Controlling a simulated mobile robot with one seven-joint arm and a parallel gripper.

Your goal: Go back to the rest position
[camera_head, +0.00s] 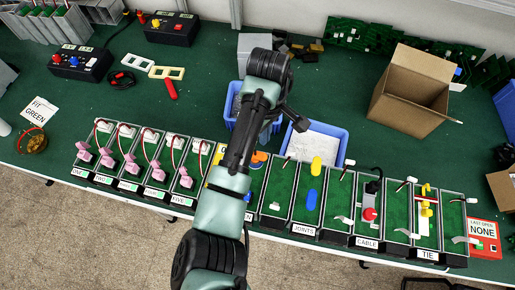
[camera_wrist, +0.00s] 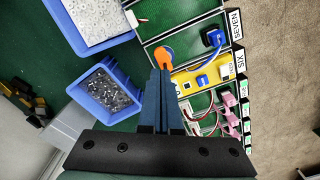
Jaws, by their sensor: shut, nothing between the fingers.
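My gripper (camera_wrist: 161,88) is shut and empty in the wrist view, its dark fingers together near an orange round part (camera_wrist: 163,57) and above the row of green-floored trays. In the head view my arm reaches from the bottom centre up over the middle of the bench. The fingers are mostly hidden there behind the arm, near the blue bins.
Two blue bins, one with white pieces (camera_head: 333,143) and one with grey hardware (camera_wrist: 107,89), stand behind the trays. An open cardboard box (camera_head: 410,95) is at the right. Trays with pink connectors (camera_head: 107,161) line the left front edge. Green bench at left is partly clear.

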